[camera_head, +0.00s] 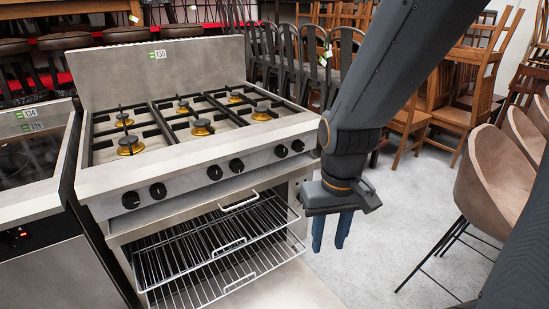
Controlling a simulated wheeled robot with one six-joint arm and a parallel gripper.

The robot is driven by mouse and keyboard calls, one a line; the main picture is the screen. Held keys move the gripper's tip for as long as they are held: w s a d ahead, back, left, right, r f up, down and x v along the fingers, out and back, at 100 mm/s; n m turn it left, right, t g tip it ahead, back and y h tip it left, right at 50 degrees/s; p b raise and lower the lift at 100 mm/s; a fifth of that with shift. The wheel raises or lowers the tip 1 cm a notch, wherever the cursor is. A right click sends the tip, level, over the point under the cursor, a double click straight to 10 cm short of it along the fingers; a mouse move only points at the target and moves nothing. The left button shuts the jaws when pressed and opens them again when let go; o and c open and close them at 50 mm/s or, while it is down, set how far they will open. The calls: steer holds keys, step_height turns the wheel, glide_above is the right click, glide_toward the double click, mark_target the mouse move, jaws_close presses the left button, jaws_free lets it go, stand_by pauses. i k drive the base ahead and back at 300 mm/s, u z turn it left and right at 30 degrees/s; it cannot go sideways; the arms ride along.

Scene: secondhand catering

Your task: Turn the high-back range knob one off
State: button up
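The high-back range (165,70) is a steel cooker with a tall back panel and a tag reading 135. Its top has several brass burners under black grates. Several black knobs run along its front panel, from the leftmost knob (130,200) to the rightmost clear one (298,145). I cannot tell which is knob one, and their pointer marks are too small to read. My gripper (331,232) hangs down in front of the range's right end, with a gap between its two blue fingers. It looks empty and apart from the knobs.
Wire oven racks (215,245) stick out below the knob panel, inside the open oven. Another cooker (35,170) stands close on the left. Brown bar stools (490,175) stand at the right, with wooden chairs (470,90) behind. Grey floor (390,220) is clear between.

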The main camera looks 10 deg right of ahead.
mark_target(130, 200)
steer(key=z, duration=1)
steer(key=k, duration=0.55)
steer(key=u, duration=1.25)
